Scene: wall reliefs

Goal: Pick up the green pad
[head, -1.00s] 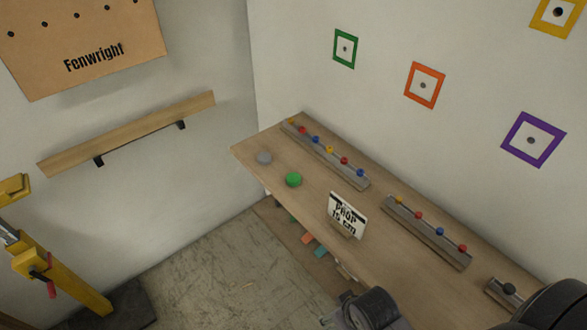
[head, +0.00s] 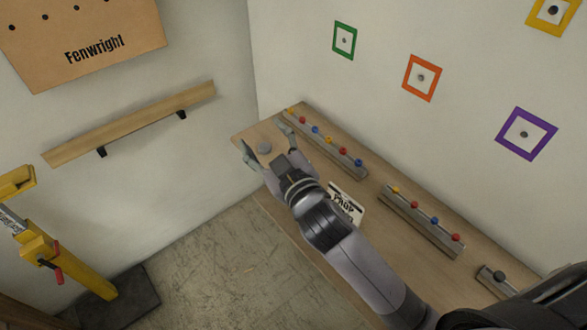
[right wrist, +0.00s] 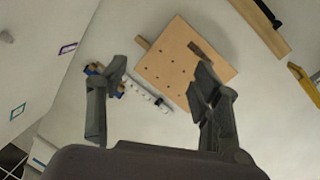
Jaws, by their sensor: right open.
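The green pad is not visible in the head view now; my right gripper and forearm cover the part of the wooden bench top (head: 382,240) where it was seen earlier. My right gripper (head: 265,137) is open, its fingers spread over the far left end of the bench. In the right wrist view the open fingers (right wrist: 160,76) are empty and point toward the wall; the green pad is not seen there. My left gripper is not in view.
Grey racks with coloured knobs (head: 335,150) (head: 420,222) line the bench's wall side. A white PROP sign (head: 346,203) stands partly hidden beside my forearm. A wooden shelf (head: 130,124) and a yellow stand (head: 62,268) are at the left. Open floor (head: 200,270) lies between.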

